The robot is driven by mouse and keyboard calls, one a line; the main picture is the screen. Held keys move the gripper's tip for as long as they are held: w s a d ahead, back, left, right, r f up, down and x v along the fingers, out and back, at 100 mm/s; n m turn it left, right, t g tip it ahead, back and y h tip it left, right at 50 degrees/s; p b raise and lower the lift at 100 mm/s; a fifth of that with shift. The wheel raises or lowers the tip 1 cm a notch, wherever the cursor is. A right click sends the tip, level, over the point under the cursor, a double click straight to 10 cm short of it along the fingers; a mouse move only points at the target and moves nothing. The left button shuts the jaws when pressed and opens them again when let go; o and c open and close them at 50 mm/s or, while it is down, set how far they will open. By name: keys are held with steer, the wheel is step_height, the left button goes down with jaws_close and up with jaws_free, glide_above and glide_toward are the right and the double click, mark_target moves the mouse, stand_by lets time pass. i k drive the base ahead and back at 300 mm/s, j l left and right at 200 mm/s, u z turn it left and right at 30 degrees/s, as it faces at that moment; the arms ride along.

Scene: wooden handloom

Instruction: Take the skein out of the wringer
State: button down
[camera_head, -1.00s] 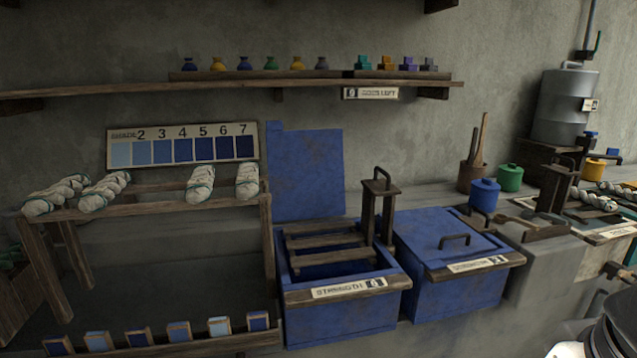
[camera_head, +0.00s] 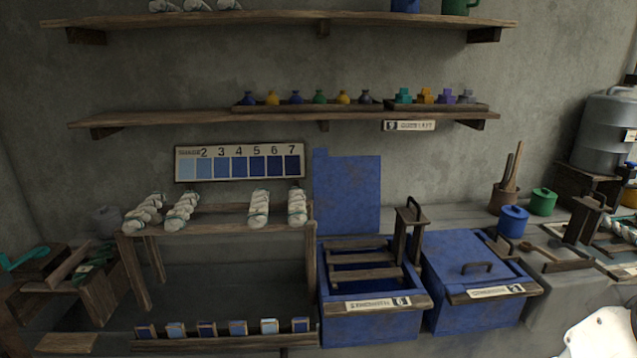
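Pale skeins with green ties lie on a wooden rack: two at the left (camera_head: 160,212) and two at the right (camera_head: 272,208). Another pale skein (camera_head: 625,232) lies partly cut off at the right edge, beside a dark wooden upright frame (camera_head: 584,222). I cannot tell for sure which thing is the wringer; that frame or the wooden post with a handle (camera_head: 405,235) on the open blue vat may be part of one. No skein shows clearly in the open vat (camera_head: 370,328). A white part of my arm shows at bottom right; my gripper is not in view.
A closed blue vat (camera_head: 470,310) stands right of the open one. Blue (camera_head: 513,222) and green (camera_head: 543,202) pots stand behind on the counter. A grey tank (camera_head: 605,130) is at right. Shelves with small bottles run along the wall above a shade chart (camera_head: 240,163).

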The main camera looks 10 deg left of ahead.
mark_target(102, 253)
steer(key=u, duration=1.6)
steer(key=i+j+z, duration=0.15)
steer(key=i+j, duration=0.25)
steer(key=i, duration=0.35)
steer(key=i+j+z, duration=0.15)
steer(key=i+j, duration=0.3)
steer(key=i, duration=0.25)
steer(key=i+j+z, duration=0.1)
steer(key=i+j, duration=0.4)
steer(key=i, duration=0.15)
